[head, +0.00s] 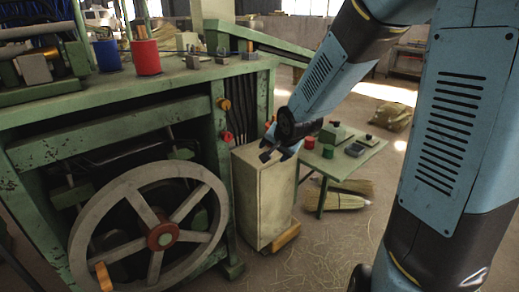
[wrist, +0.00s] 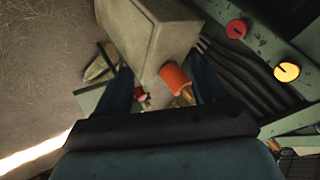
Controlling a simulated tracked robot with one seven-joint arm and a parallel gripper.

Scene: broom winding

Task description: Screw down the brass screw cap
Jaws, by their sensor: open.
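A round brass-coloured cap (head: 222,104) sits on the green machine's right-hand post in the head view, above a red knob (head: 227,137). I take it to be the screw cap.
A pale box (head: 262,195) stands below my gripper. A green side table (head: 345,160) with small items is to the right, with brooms on the floor. The large handwheel (head: 150,225) is at the front left. An orange cylinder (wrist: 176,77) shows in the wrist view.

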